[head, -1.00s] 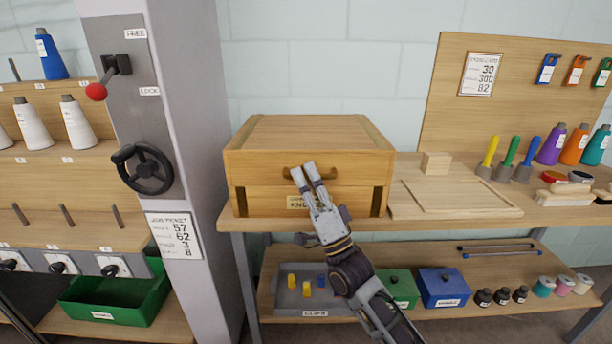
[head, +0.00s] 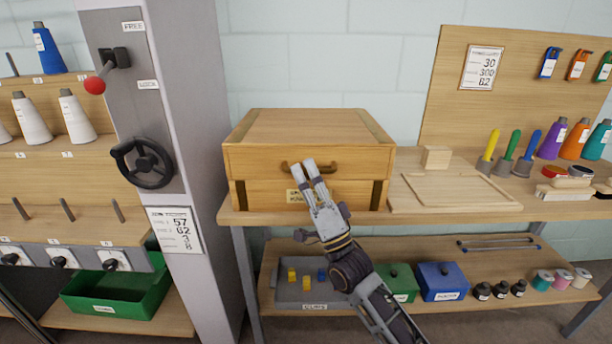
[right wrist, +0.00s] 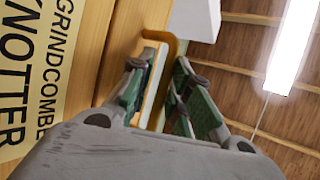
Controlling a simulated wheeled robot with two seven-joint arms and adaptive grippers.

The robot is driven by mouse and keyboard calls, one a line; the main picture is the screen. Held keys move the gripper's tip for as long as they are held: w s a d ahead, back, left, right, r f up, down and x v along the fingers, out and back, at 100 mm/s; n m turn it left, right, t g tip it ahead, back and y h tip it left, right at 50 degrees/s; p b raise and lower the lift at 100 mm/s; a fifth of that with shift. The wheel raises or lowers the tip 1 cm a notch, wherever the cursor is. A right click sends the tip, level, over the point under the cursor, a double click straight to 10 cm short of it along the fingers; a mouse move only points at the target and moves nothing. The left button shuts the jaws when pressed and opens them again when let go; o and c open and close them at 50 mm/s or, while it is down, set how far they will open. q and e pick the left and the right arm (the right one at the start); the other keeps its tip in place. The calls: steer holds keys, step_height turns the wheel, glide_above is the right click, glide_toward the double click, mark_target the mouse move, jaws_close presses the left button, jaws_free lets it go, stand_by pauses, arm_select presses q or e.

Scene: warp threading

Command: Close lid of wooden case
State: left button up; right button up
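The wooden case (head: 250,165) stands on the workbench, with its lid (head: 320,125) down level on the body and no clear gap at the seam. A brown handle (head: 286,168) is on the front of the lid. My right gripper (head: 308,167) is in front of the case at this handle. In the right wrist view, its fingers (right wrist: 163,75) are apart, with the handle (right wrist: 161,37) between them; firm contact cannot be made out. The fingers hide part of the handle in the head view. The case's label (right wrist: 40,75) shows at left. My left gripper is out of view.
A wooden board (head: 455,192) and small block (head: 436,157) lie right of the case. A grey post (head: 180,100) with a handwheel (head: 142,163) stands left. The lower shelf holds a grey tray (head: 285,298) and a blue box (head: 443,281).

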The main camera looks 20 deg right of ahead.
steer(key=v, duration=1.2)
stand_by(0.7)
stand_by(0.5)
